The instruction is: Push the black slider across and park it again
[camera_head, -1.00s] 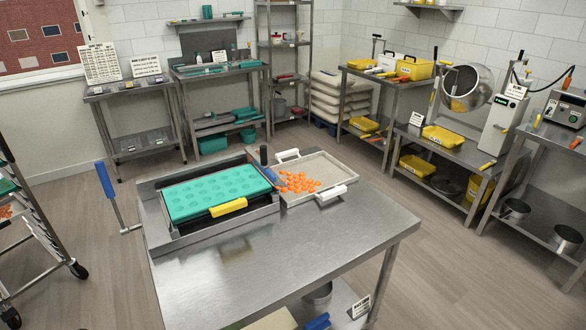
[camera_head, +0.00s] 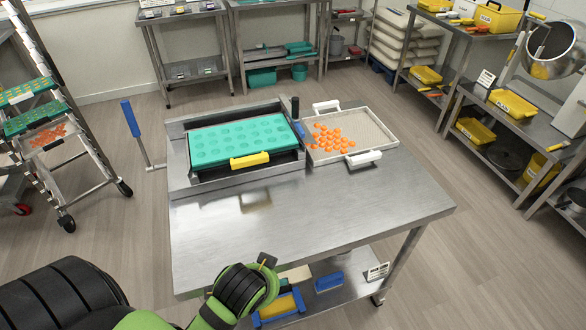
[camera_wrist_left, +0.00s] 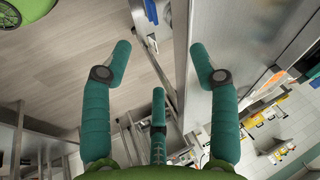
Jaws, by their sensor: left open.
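The depositor (camera_head: 180,178) is a steel frame on the table, with a teal mould (camera_head: 236,136) of round cavities in it and a yellow grip (camera_head: 249,160) at its front. A short black upright handle (camera_head: 295,106), the likely black slider, stands at its back right corner. A blue piece (camera_head: 300,128) lies just in front of it. My left arm comes in at the bottom of the head view, its hand by the table's front edge, well apart from the slider. In the left wrist view my left gripper (camera_wrist_left: 160,50) is open, with nothing between its teal fingers. My right gripper is out of view.
A white-handled tray (camera_head: 375,123) with orange gummies (camera_head: 328,138) sits right of the depositor. A blue-handled lever (camera_head: 130,122) stands off its left side. The table's front (camera_head: 300,220) is clear. A wheeled rack (camera_head: 75,150) stands at left.

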